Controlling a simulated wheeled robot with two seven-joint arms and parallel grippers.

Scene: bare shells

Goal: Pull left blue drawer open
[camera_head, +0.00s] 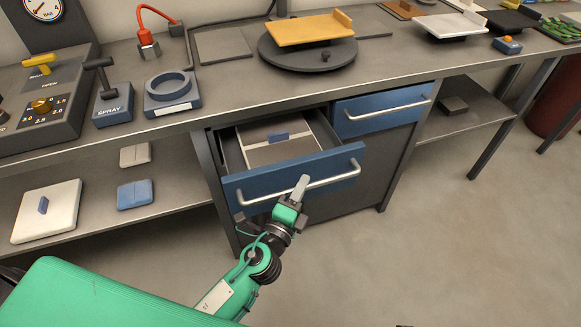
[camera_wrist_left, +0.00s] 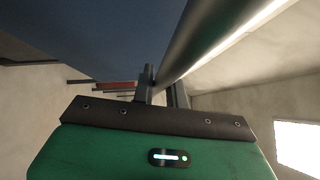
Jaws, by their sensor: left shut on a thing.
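The left blue drawer (camera_head: 232,192) is pulled well out of the grey cabinet in the head view. A tray with a small blue block (camera_head: 278,137) shows inside it. My left gripper (camera_head: 298,192) is at the drawer's silver bar handle (camera_head: 330,180), shut on it near its middle. In the left wrist view the handle (camera_wrist_left: 215,40) runs between my fingers (camera_wrist_left: 160,88), with the blue drawer front (camera_wrist_left: 90,40) beside it. The right blue drawer (camera_head: 380,108) is closed. My right gripper is not in view.
A lower shelf (camera_head: 90,225) on the left holds several plates. The floor (camera_head: 430,250) in front is clear.

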